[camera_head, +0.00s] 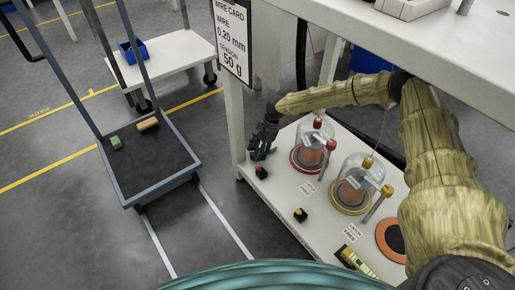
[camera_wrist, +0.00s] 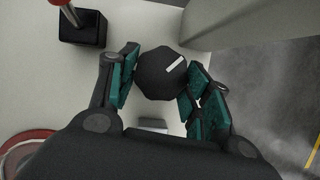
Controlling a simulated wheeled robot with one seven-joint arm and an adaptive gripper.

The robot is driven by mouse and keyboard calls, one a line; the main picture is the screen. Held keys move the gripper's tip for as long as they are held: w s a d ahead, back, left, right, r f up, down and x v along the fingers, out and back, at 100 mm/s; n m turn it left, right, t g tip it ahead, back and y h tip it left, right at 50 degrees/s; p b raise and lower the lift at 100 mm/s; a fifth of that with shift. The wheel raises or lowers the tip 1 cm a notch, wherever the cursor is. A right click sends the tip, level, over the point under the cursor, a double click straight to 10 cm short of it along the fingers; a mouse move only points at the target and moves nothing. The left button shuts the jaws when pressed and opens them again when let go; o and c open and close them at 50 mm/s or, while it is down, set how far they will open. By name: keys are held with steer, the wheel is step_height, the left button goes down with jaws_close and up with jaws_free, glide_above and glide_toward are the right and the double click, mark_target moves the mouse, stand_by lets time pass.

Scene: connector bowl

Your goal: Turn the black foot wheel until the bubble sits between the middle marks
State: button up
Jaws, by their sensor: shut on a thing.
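The black foot wheel (camera_wrist: 163,80), a faceted knob with a white line, sits between the fingers of my gripper (camera_wrist: 160,74) in the wrist view. The green finger pads press on it from both sides. The white line points up and right. In the head view my gripper (camera_head: 263,143) is low at the left end of the white bench shelf, and it hides the wheel. A yellow level (camera_head: 357,263) lies at the front edge of the shelf. Its bubble and marks are too small to read.
Two glass-covered spools, red-based (camera_head: 296,161) and yellow-based (camera_head: 337,204), stand right. A blue-framed cart (camera_head: 135,195) is left.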

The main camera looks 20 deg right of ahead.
steer(key=shift+m, duration=0.5)
steer(key=shift+t, duration=0.3)
steer(key=o, duration=1)
steer(key=shift+o, duration=0.2)
steer(key=v, duration=1.2)
